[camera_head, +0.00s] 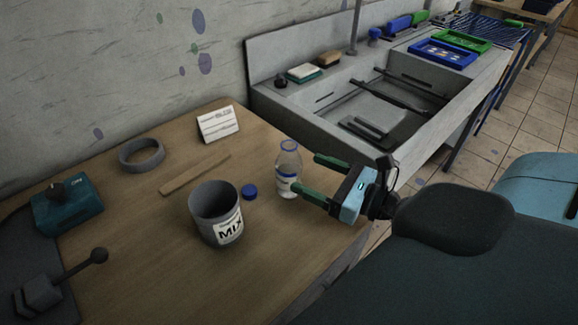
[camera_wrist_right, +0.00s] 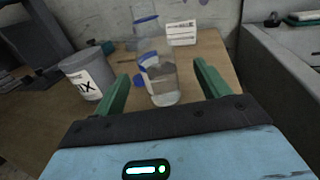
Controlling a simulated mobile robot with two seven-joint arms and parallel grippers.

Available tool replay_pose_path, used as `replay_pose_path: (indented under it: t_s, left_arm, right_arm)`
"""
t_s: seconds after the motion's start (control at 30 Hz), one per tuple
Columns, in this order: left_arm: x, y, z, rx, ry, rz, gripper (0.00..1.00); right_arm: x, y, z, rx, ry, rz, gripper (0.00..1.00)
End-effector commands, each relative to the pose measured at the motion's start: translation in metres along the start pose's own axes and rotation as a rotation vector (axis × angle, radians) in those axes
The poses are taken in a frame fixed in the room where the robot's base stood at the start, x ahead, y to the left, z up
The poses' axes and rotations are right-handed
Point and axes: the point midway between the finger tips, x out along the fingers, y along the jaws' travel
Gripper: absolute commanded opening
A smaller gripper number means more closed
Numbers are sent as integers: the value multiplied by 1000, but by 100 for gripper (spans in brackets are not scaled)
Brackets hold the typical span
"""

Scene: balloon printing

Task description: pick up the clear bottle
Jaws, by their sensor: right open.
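The clear bottle (camera_head: 288,170) stands upright on the wooden table near its right edge, with a blue band at its neck and a white and blue label. My right gripper (camera_head: 307,174) is open, with its green fingers pointing left toward the bottle. In the right wrist view the bottle (camera_wrist_right: 158,78) shows between and just beyond the two fingers (camera_wrist_right: 158,85). I cannot tell whether the fingertips reach past its near side. My left gripper is not in view.
A grey MIX cup (camera_head: 215,214) and a blue cap (camera_head: 249,191) stand left of the bottle. A wooden stick (camera_head: 195,174), grey ring (camera_head: 141,154), white card (camera_head: 218,124) and teal box (camera_head: 66,205) are also on the table. A sink (camera_head: 390,125) is behind right.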

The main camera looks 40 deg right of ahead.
Motion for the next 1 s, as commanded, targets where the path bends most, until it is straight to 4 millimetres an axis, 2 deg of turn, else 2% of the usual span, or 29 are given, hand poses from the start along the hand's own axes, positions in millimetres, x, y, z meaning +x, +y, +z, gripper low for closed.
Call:
replay_pose_path:
  t_s: [0.33, 0.7, 1.0]
  left_arm:
    - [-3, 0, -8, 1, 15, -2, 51]
    - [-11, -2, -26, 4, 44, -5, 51]
    - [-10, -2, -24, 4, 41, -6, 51]
  right_arm:
    - [11, 1, 0, 2, -1, 1, 74]
    - [55, 4, -1, 1, -2, 0, 74]
    - [59, 5, -4, 2, 2, 1, 74]
